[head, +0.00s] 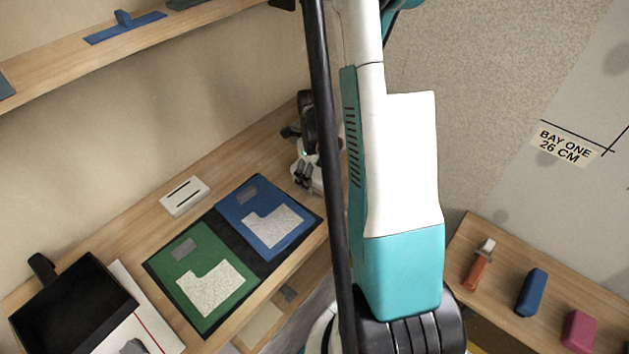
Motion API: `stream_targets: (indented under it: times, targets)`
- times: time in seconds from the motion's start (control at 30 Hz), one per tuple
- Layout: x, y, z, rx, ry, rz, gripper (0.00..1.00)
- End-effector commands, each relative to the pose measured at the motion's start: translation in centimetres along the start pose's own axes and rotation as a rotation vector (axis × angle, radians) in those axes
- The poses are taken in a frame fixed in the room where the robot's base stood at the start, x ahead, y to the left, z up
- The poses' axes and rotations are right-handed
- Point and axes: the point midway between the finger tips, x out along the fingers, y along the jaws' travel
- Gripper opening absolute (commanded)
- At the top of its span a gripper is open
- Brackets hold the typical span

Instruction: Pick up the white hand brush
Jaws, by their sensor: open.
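I cannot clearly make out the white hand brush. A small white block with two dark slots (185,196) lies on the wooden bench near the wall, but I cannot tell whether it is a brush. My gripper (304,181) is low over the far end of the bench, beyond the blue card, partly hidden by my arm. Its jaws are open. Pale and dark shapes at its tips are too small to tell apart. The white block lies to the left of my gripper, clearly apart from it.
Green (198,272) and blue (262,218) cards with speckled pieces lie on a black mat. A black tray (72,306) is at left. A shelf (50,70) overhangs the bench. An orange-handled tool (478,266) and blue (531,293) and pink (579,330) blocks lie at right.

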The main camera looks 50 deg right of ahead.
Motion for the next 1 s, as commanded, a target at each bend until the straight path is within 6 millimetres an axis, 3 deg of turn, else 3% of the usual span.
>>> stream_targets:
  times: [0.13, 0.3, 0.37, 0.77, 1.0]
  targets:
    - [-0.1, 0.0, 0.0, 0.000, 0.000, 0.000, 0.68]
    - [-0.1, 0.0, 0.0, 0.000, 0.000, 0.000, 0.29]
    - [-0.1, 0.0, 0.0, 0.000, 0.000, 0.000, 0.18]
    - [-0.5, 0.0, 0.0, 0.000, 0.000, 0.000, 0.18]
    - [-3.3, 0.0, 0.0, 0.000, 0.000, 0.000, 0.18]
